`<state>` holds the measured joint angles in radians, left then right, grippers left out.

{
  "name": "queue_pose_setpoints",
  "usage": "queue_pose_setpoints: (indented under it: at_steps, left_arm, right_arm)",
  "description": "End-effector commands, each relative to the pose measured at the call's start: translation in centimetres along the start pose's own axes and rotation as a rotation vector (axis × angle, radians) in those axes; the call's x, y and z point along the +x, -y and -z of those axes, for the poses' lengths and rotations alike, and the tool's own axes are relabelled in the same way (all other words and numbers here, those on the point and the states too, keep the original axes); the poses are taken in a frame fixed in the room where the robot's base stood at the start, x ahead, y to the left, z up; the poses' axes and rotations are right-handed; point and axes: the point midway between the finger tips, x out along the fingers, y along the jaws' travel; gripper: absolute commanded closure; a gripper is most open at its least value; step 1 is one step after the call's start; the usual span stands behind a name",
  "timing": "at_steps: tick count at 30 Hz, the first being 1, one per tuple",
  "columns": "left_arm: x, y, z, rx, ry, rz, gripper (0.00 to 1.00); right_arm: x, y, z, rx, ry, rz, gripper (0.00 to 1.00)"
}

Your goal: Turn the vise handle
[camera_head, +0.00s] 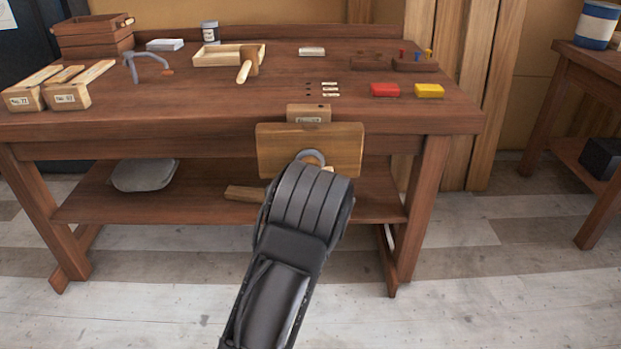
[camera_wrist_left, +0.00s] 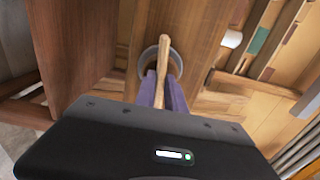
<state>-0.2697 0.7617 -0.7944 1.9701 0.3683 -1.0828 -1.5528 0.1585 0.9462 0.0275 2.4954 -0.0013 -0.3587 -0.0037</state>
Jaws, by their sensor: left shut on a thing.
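The vise has a broad wooden front jaw (camera_head: 345,146) at the bench's front edge, with a small labelled block (camera_head: 308,113) above it. A grey metal ring (camera_head: 312,156) shows on the jaw face, partly behind my left arm. In the left wrist view, the pale wooden vise handle (camera_wrist_left: 163,50) crosses in front of the grey ring (camera_wrist_left: 177,58) and is slightly tilted. The purple fingers of my left gripper (camera_wrist_left: 162,88) are shut on the handle. In the head view, my own wrist hides the fingers and handle. My right gripper is not in view.
The wooden workbench (camera_head: 200,105) holds a red box (camera_head: 385,90), a yellow box (camera_head: 429,90), a mallet (camera_head: 247,65) by a shallow tray (camera_head: 210,56) and a wooden crate (camera_head: 93,40). A lower shelf (camera_head: 215,205) lies beneath. The floor in front is clear.

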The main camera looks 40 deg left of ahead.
Motion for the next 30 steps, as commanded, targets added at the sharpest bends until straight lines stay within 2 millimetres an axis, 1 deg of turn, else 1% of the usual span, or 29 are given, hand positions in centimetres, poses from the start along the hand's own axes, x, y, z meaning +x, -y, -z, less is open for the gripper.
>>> queue_pose_setpoints:
  at_steps: [1, 29, 30]
  left_arm:
    - [-0.24, -0.55, 0.05, 0.004, -0.002, -0.012, 1.0]
    - [-0.27, -0.66, 0.14, 0.004, -0.003, -0.015, 1.0]
    - [-0.27, -0.66, 0.14, 0.004, -0.003, -0.015, 0.83]
  right_arm:
    - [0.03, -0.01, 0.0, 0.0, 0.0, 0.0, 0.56]
    - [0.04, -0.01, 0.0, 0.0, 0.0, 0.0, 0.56]
    - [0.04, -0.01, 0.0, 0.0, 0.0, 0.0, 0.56]
